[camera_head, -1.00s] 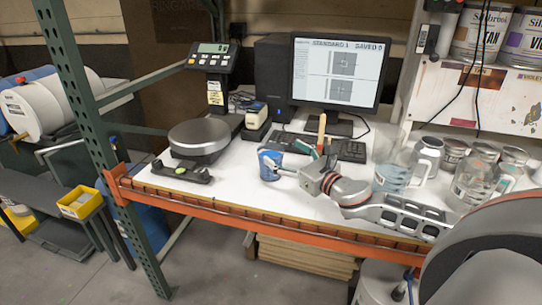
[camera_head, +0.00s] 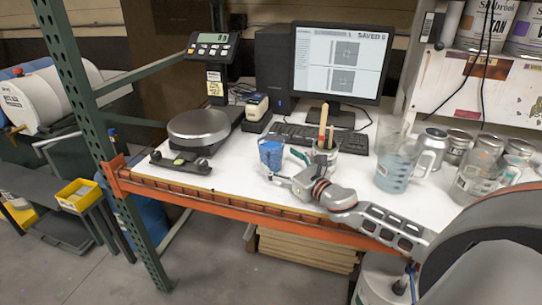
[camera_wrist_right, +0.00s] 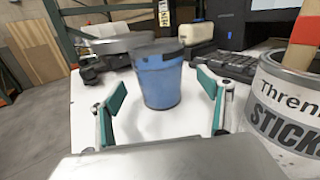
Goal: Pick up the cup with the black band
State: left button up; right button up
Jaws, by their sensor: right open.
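The cup with the black band (camera_head: 271,153) is blue with a dark band around its rim and stands upright on the white tabletop. It also shows in the right wrist view (camera_wrist_right: 160,80), just beyond the fingers. My right gripper (camera_head: 285,168) is low over the table at the near-right side of the cup. In the right wrist view the right gripper (camera_wrist_right: 161,95) has its teal-padded fingers spread apart, with the cup centred between them and nothing held. My left gripper is not in view.
A can holding wooden sticks (camera_head: 326,156) stands close right of the cup. A scale (camera_head: 198,127) is at the left; a keyboard (camera_head: 290,133) and monitor (camera_head: 340,65) are behind. A clear pitcher (camera_head: 394,170) and several cans are at the right. An orange beam (camera_head: 240,208) runs along the front edge.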

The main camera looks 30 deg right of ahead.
jog(key=shift+w+a, duration=0.2)
jog(key=shift+w, duration=2.25)
jog(key=c, duration=1.4)
jog(key=shift+r, duration=0.1)
jog(key=shift+c, duration=0.5)
jog(key=shift+r, duration=0.15)
